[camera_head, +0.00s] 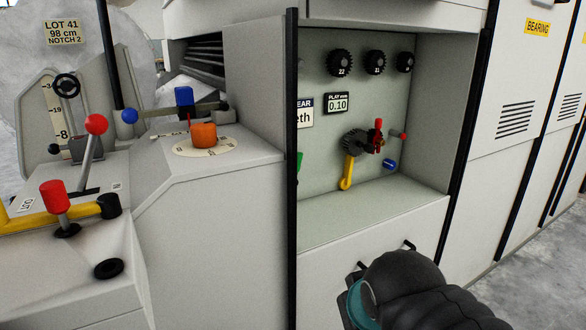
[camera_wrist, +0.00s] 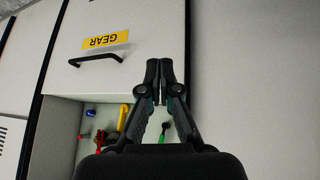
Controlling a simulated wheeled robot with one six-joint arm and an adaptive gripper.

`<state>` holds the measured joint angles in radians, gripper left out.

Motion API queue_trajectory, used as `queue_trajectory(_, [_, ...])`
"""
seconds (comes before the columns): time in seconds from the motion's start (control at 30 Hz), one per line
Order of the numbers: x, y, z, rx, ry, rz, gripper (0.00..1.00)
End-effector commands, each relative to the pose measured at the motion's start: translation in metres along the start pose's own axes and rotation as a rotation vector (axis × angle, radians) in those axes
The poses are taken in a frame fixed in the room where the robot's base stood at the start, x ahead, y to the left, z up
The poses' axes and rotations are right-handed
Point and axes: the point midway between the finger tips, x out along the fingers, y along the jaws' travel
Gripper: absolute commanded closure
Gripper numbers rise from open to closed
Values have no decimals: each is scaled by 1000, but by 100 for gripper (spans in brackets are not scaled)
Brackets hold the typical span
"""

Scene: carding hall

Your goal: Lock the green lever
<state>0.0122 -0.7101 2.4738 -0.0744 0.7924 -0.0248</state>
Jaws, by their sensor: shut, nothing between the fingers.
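The green lever shows in the wrist view as a small green piece (camera_wrist: 163,132) seen between my gripper's fingers, beyond them. In the head view only a green sliver (camera_head: 298,166) shows beside the black post, which hides the rest. Whether it is locked cannot be told. My gripper (camera_wrist: 166,80) is shut and empty, in front of the panel below the recess. In the head view its dark wrist and teal ring (camera_head: 364,304) are at the lower right, below the recess, apart from the green piece.
A black handle (camera_wrist: 96,59) sits on the panel marked GEAR. The black post (camera_head: 291,170) borders the recess. Red-knobbed levers (camera_head: 96,124) stand left.

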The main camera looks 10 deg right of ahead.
Motion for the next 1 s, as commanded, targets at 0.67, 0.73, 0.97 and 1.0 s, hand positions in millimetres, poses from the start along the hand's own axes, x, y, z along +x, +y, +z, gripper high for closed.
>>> queue_trajectory(0.67, [57,40,-272,-1081,878,439,100])
queue_trajectory(0.73, [60,33,-279,-1157,929,441,100])
queue_trajectory(0.97, [63,21,-288,-1264,1006,437,100])
queue_trajectory(1.0, [62,21,-288,-1266,1008,436,100])
